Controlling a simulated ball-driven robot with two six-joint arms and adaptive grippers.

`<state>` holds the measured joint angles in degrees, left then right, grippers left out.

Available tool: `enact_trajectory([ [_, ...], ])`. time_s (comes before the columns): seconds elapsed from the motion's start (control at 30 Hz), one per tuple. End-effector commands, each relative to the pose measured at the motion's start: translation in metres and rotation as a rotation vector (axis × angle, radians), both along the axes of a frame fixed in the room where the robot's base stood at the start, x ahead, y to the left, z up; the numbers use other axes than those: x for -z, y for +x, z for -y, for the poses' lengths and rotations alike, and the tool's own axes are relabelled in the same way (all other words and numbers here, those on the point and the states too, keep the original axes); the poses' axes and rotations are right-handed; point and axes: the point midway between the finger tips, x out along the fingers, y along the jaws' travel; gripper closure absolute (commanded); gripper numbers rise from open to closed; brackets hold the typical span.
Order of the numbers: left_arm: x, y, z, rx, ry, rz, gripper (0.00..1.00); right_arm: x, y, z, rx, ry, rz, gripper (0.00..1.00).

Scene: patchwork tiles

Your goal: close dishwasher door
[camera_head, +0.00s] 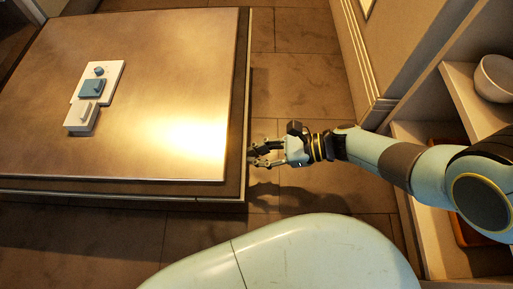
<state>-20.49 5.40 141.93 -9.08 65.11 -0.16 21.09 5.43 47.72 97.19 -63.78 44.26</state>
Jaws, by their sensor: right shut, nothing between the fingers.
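No dishwasher door can be clearly made out in the camera_head view. A large flat slab (165,60) with a shiny metallic top fills the left side; I cannot tell whether it is part of a dishwasher or a counter. My right gripper (257,156) reaches in from the right, its fingertips pointing left beside the slab's right edge. It is shut and holds nothing. I cannot tell whether the fingertips touch the edge. My left gripper is out of view.
White and blue-grey block-like items (88,92) lie on the slab. At right, a shelf unit (463,95) holds a white bowl (494,80); an orange-brown object (466,232) sits lower, partly behind my arm. Tiled floor (300,85) is clear between slab and shelves.

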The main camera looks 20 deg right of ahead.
Motion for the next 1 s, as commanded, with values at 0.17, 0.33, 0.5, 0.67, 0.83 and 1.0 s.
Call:
enact_trajectory([
  [0.17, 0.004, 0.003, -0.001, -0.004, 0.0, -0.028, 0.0, -0.021, -0.002, 0.002, -0.002, -0.004, 0.004, 1.0],
  [0.33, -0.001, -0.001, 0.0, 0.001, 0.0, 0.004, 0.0, -0.032, -0.002, 0.002, -0.001, -0.003, 0.002, 1.0],
  [0.5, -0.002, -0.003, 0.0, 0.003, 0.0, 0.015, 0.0, -0.036, -0.001, 0.002, -0.001, -0.003, 0.001, 1.0],
  [0.67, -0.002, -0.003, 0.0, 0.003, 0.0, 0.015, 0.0, -0.036, -0.001, 0.002, -0.001, -0.003, 0.001, 1.0],
  [0.83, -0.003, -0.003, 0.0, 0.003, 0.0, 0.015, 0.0, -0.037, -0.001, 0.002, -0.001, -0.003, 0.001, 1.0],
  [1.0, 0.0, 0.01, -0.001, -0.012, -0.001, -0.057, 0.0, -0.042, 0.0, 0.002, 0.0, -0.006, 0.002, 1.0],
])
